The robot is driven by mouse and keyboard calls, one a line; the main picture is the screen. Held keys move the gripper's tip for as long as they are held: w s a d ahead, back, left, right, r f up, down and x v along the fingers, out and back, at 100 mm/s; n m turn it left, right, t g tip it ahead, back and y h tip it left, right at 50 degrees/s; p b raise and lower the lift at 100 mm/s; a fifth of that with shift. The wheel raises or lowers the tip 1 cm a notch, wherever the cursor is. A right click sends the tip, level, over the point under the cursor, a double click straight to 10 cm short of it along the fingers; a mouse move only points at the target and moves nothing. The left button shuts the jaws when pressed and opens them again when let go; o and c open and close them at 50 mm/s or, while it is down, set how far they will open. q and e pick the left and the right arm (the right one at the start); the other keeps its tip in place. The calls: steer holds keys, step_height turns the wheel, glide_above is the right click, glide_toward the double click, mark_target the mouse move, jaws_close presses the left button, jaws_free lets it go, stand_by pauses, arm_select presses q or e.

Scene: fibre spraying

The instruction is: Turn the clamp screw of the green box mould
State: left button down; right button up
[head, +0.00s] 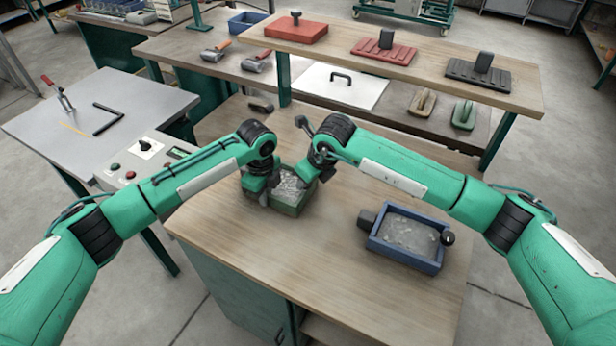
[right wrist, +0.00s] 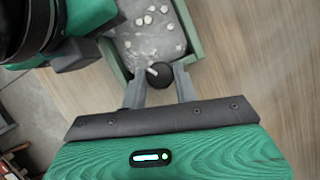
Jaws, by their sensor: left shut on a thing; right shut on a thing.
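The green box mould (head: 290,209) stands on the wooden table, with grey-white lumpy material inside. In the right wrist view its green wall (right wrist: 184,22) and pale lumps show. My left gripper (head: 257,188) is at the mould's left side, shut on the mould; its exact contact is partly hidden. My right gripper (head: 311,176) is at the mould's right side. In the right wrist view its two fingers are shut on the round black knob of the clamp screw (right wrist: 160,76), at the mould's end. My left gripper's dark part (right wrist: 75,55) also shows there.
A blue box mould (head: 408,262) with grey fill and black knobs stands to the right on the same table. Bare wood (head: 270,255) lies in front of the green mould.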

steer(key=m+h, duration=0.1)
steer(key=m, duration=0.2)
steer(key=m+t+h, duration=0.1)
steer(key=m, duration=0.2)
steer(key=shift+a, duration=0.2)
steer(key=m+h, duration=0.1)
steer(key=m, duration=0.2)
steer(key=m+h, duration=0.1)
steer(key=m, duration=0.2)
steer(key=shift+a+m+h, duration=0.1)
steer(key=shift+m+h, duration=0.2)
steer(key=shift+m, duration=0.1)
steer(key=o, duration=1)
steer(key=shift+s+r, duration=0.1)
steer(key=v, duration=1.1)
steer(key=shift+s+a+r, duration=0.15)
steer(key=shift+r, duration=0.2)
